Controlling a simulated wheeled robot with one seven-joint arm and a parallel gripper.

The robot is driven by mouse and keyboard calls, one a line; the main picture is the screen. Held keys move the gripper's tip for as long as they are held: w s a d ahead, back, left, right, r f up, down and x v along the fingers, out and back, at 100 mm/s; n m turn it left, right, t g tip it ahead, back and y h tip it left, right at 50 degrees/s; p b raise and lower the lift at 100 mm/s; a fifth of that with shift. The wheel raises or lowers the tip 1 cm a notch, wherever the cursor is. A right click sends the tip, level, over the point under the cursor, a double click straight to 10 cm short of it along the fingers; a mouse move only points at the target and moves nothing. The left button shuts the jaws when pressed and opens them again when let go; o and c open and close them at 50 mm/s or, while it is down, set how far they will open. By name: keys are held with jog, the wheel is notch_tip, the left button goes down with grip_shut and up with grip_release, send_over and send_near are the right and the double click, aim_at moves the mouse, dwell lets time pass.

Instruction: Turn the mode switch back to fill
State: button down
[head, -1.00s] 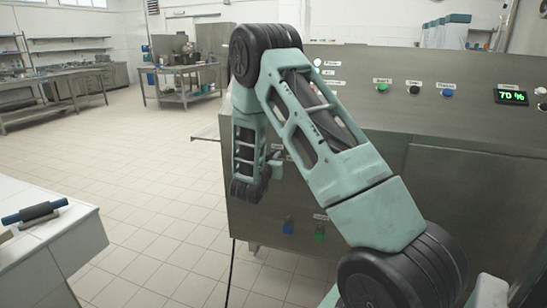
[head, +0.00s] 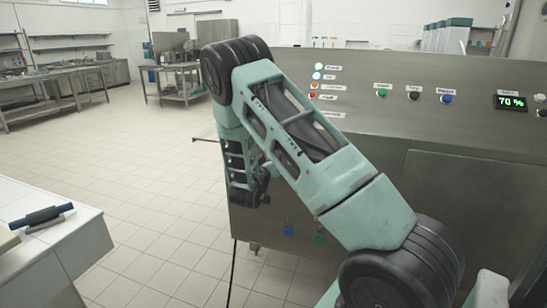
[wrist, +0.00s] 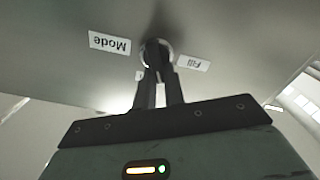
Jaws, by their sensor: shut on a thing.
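In the wrist view the mode switch (wrist: 151,44) is a round, dark knob with a light rim on the grey panel. A "Mode" label (wrist: 109,43) and a "Fill" label (wrist: 192,63) sit on either side of it, appearing upside down. My gripper (wrist: 157,66) has both dark fingers closed on the switch knob. The fingers cover part of the knob, so its pointer direction cannot be told. In the head view my arm hides the switch and most of my gripper.
The steel filler machine (head: 440,130) stands in front, with a green button (head: 382,93), a blue button (head: 446,98) and a display (head: 511,102) reading 70 %. A white counter (head: 70,230) stands at left. The tiled floor between is clear.

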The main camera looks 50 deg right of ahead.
jog(key=shift+w+a+f+n+p, duration=0.25)
jog(key=shift+n+p, duration=0.5)
jog(key=shift+n, duration=1.3)
jog(key=shift+d+f+n+p, duration=0.1)
jog(key=shift+f+n+p, duration=0.45)
jog(key=shift+n, duration=1.55)
jog(key=shift+w+a+f+n+p, duration=0.15)
jog(key=shift+n+p, duration=0.8)
jog(key=shift+n, duration=1.1)
jog(key=shift+d, duration=0.1)
jog(key=c, duration=1.5)
grip_release()
jog(key=shift+r, duration=0.1)
jog(key=b+v, duration=0.2)
jog(key=v, duration=1.5)
jog(key=shift+a, duration=0.2)
